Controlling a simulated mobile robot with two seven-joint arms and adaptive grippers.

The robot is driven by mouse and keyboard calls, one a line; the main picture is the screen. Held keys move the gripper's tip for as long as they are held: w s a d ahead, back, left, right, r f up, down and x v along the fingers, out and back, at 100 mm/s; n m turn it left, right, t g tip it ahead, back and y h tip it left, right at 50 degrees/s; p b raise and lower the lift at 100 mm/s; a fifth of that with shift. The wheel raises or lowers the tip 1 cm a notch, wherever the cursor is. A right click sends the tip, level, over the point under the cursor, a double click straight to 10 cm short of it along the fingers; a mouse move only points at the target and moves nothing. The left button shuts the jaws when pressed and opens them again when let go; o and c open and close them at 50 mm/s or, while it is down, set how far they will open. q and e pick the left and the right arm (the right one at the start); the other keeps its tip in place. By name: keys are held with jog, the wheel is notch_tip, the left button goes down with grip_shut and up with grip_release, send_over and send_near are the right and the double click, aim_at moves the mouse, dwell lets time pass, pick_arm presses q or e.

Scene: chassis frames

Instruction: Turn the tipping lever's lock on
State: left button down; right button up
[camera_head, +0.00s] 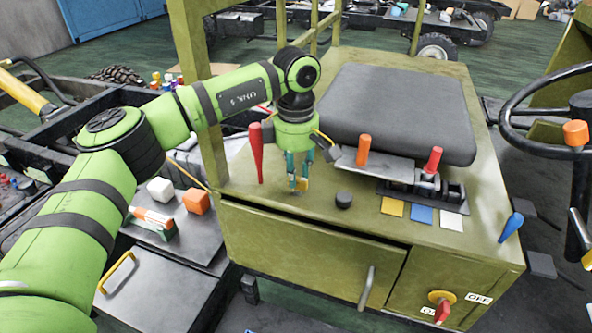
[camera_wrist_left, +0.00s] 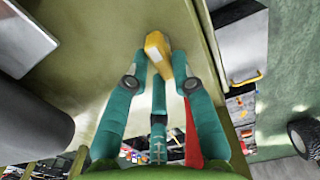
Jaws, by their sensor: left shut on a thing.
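My left gripper (camera_head: 298,184) points down at the olive cabinet top and is shut on a small yellow piece (camera_head: 304,185), which looks like the lock. In the left wrist view the yellow piece (camera_wrist_left: 157,52) sits between the teal fingertips (camera_wrist_left: 160,75). The red lever (camera_head: 256,153) stands upright just left of the gripper in the head view. It also shows beside a finger in the left wrist view (camera_wrist_left: 192,140). The fingers partly hide the yellow piece, so its exact turn cannot be told.
A dark seat cushion (camera_head: 400,110) lies behind. A black knob (camera_head: 343,200) stands right of the gripper. Orange (camera_head: 363,150) and red (camera_head: 432,161) levers are farther right, with coloured plates in front. The cabinet's post (camera_head: 200,95) rises at left. A steering wheel (camera_head: 515,122) is at right.

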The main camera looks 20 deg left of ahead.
pick_arm(q)
jog(key=shift+f, duration=0.1)
jog(key=m+b, duration=0.1)
jog(key=m, duration=0.3)
jog(key=shift+d, duration=0.15)
jog(key=m, duration=0.4)
jog(key=shift+d, duration=0.15)
jog(key=m, duration=0.5)
jog(key=shift+d+f, duration=0.1)
jog(key=shift+d, duration=0.05)
jog(key=m, duration=0.4)
jog(key=shift+s+d+m, duration=0.1)
jog(key=shift+s+m, duration=0.05)
jog(key=shift+m, duration=0.15)
jog(key=c, duration=1)
grip_release()
jog(key=shift+c, duration=0.2)
